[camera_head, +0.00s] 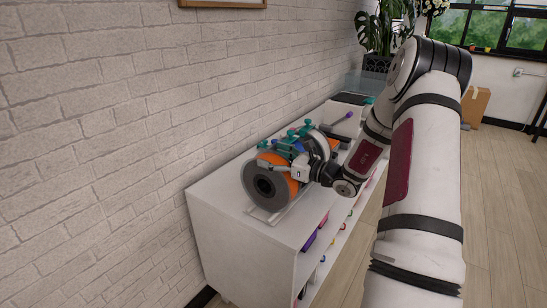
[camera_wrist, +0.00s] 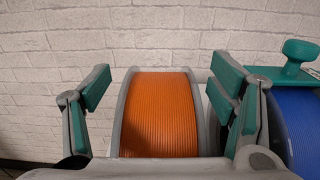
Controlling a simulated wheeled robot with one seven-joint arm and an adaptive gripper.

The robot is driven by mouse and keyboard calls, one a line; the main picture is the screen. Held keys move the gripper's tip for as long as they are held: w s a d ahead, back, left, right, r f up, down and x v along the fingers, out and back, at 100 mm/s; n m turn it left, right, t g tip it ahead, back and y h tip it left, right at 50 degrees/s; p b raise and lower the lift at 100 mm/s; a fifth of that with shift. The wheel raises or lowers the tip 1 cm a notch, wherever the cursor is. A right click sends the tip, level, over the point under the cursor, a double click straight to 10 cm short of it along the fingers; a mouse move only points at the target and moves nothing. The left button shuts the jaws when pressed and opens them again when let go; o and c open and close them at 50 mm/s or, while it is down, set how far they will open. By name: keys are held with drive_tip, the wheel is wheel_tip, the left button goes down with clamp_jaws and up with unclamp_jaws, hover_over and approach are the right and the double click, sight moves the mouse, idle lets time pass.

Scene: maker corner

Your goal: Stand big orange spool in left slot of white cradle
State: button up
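The big orange spool (camera_head: 284,183) has grey flanges and stands upright on its rims at the near end of the white cradle (camera_head: 263,215) on a white cabinet. In the wrist view the orange spool (camera_wrist: 160,115) fills the middle. My gripper (camera_wrist: 161,78) is open, with one teal-padded finger beside each flange. A narrow gap shows at the left finger; contact at the right finger is unclear. In the head view my gripper (camera_head: 283,147) is above and around the spool. The slot under the spool is mostly hidden, so its seating cannot be told.
A blue spool (camera_wrist: 294,125) stands close to the right in the wrist view, with a teal knobbed part (camera_wrist: 298,54) above it. A brick wall (camera_head: 110,130) is behind the cabinet (camera_head: 235,245).

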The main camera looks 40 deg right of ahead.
drive_tip(key=shift+f, duration=0.2)
drive_tip(key=v, duration=1.2)
drive_tip(key=shift+r, duration=0.2)
drive_tip(key=s+a+r+n+g+y+p, duration=0.1)
drive_tip(key=s+a+r+n+g+y, duration=0.2)
drive_tip(key=a+n+g, duration=0.65)
drive_tip(key=s+a+r+n+g+y, duration=0.1)
drive_tip(key=s+a+r+n+g, duration=0.3)
drive_tip(key=a, duration=1.1)
drive_tip(key=s+a+r+n+h+p, duration=0.1)
drive_tip(key=s+a+r+n+h, duration=0.1)
drive_tip(key=s+n+h, duration=0.3)
drive_tip(key=s+a+r+n+h, duration=0.2)
drive_tip(key=s+r+n+h, duration=0.3)
drive_tip(key=s+n, duration=0.8)
drive_tip(key=shift+s+a+r+t+p, duration=0.2)
drive_tip(key=shift+r+t+p, duration=0.1)
drive_tip(key=shift+t+p, duration=0.15)
